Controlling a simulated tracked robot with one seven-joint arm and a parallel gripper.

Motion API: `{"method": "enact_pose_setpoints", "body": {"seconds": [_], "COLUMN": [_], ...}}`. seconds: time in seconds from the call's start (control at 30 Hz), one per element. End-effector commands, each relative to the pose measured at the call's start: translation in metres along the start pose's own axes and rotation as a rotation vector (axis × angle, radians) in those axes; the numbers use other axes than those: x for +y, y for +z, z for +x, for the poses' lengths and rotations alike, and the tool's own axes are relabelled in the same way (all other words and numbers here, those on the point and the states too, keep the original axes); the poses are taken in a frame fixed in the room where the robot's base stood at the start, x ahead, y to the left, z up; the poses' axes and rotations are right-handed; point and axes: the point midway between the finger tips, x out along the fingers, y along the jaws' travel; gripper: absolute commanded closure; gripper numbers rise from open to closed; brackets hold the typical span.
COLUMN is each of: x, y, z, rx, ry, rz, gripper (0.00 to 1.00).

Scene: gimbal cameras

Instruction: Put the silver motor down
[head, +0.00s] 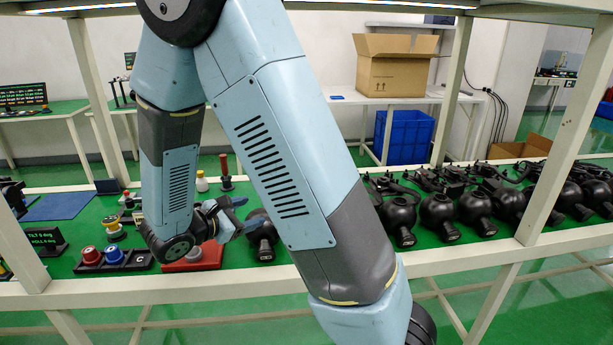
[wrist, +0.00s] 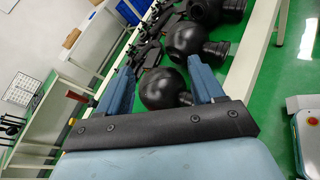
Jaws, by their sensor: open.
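The silver motor (head: 194,253) is a small grey round part on a red tray (head: 208,263), seen in the head view just below my wrist. My arm partly hides the tray and the motor. My gripper (head: 244,213) is above and right of the motor, apart from it, with blue fingers pointing right. In the wrist view my gripper (wrist: 161,66) has its two fingers spread wide with nothing held between them. A black gimbal camera (wrist: 160,90) shows beyond the fingers. The silver motor is not seen in the wrist view.
A black holder (head: 128,266) with a red motor (head: 91,255) and a blue motor (head: 115,253) stands left of the tray. Several black gimbal cameras (head: 438,212) fill the bench's right side. White shelf posts (head: 562,130) frame the bench. A red-handled tool (head: 225,172) stands behind my wrist.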

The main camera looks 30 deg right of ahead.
Motion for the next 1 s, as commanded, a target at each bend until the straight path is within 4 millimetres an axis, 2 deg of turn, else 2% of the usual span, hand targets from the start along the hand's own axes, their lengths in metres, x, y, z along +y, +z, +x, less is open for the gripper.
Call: {"method": "enact_pose_setpoints", "body": {"seconds": [0.03,0.1,0.43,0.7,1.0], "x": [-0.005,-0.015,-0.062,-0.094,-0.114], "y": [0.017,0.035,0.105,0.148,0.187], "z": [0.005,0.010,0.016,0.001,-0.027], "rx": [0.015,0.039,0.180,0.324,0.514], "ry": [-0.056,-0.137,-0.478,-0.703,-0.886], "rz": [0.053,0.121,0.468,0.780,1.151], "gripper": [0.33,0.33,0.33,0.33,0.33]}}
